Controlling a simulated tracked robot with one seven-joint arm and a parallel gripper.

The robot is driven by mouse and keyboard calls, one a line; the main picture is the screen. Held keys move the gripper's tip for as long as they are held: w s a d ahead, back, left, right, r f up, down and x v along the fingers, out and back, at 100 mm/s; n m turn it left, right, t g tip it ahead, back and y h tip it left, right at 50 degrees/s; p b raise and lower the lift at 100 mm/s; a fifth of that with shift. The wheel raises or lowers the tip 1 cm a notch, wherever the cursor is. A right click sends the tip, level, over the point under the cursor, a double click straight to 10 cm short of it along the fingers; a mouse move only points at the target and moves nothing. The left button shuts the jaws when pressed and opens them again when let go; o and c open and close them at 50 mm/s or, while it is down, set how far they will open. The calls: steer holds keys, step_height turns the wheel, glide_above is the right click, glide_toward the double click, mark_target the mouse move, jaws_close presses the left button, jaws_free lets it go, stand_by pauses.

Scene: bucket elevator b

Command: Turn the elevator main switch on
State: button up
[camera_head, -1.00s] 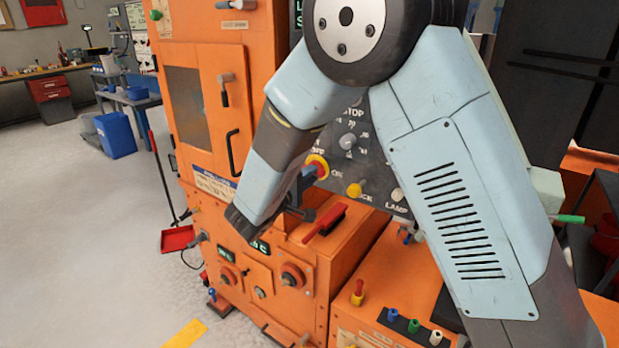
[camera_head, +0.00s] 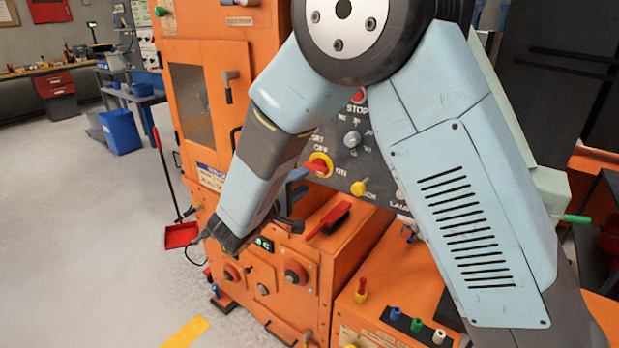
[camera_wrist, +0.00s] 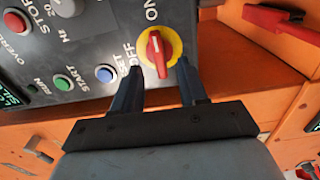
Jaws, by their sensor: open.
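The main switch (camera_head: 319,165) is a red handle on a yellow disc on the dark panel, with OFF and ON labels beside it. In the wrist view the switch (camera_wrist: 160,48) is just beyond my fingertips, with its red handle running roughly up and down the picture. I cannot tell for sure which label it points to. My gripper (camera_wrist: 157,70) is open and empty, its two dark blue fingers spread on either side of the handle's lower end, seemingly short of it. In the head view my forearm hides most of the gripper.
The panel also has a green START button (camera_wrist: 64,82), a blue button (camera_wrist: 104,73) and a red STOP button (camera_wrist: 15,22).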

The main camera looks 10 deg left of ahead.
steer(key=v, duration=0.8)
steer(key=shift+s, duration=0.25)
